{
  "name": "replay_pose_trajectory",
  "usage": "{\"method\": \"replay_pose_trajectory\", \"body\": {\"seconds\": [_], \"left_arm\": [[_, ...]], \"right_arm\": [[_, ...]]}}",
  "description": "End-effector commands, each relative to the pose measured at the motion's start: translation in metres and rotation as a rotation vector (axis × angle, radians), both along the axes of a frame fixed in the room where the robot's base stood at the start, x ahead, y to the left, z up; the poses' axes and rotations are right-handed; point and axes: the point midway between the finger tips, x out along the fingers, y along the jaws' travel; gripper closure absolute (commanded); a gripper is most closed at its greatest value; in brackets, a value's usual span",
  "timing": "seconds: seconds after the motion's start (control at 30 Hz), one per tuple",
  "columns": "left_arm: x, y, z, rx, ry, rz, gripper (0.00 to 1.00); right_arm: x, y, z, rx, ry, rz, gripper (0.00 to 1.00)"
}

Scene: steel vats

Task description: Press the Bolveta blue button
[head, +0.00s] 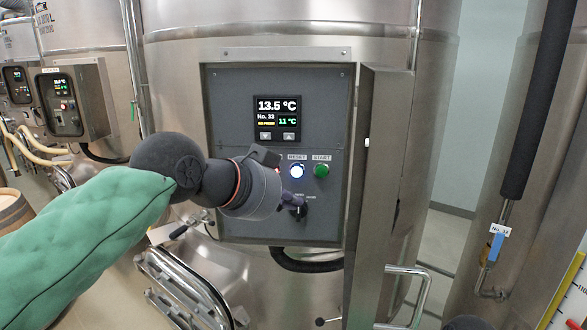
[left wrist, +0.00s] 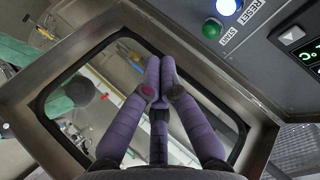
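The blue button (head: 297,171) is lit blue-white under the RESET label on the grey control panel (head: 225,110). My left gripper (head: 298,203) is just below the button in the head view, in front of the panel's lower part. Its purple fingers (left wrist: 159,68) meet at the tips in the left wrist view, with nothing between them. Whether they touch the panel cannot be told.
A green START button (head: 321,170) sits right of the blue one. A black selector knob (head: 300,210) is close by the fingers. The open panel door (head: 383,150) stands on the right; its window frame (left wrist: 60,75) shows behind the fingers. A display (head: 277,118) is above.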

Motion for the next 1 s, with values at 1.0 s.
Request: {"method": "replay_pose_trajectory", "body": {"seconds": [1.0], "left_arm": [[0.058, -0.003, 0.005, 0.002, -0.003, -0.002, 1.00]], "right_arm": [[0.000, 0.000, 0.024, 0.000, 0.000, 0.000, 0.58]]}}
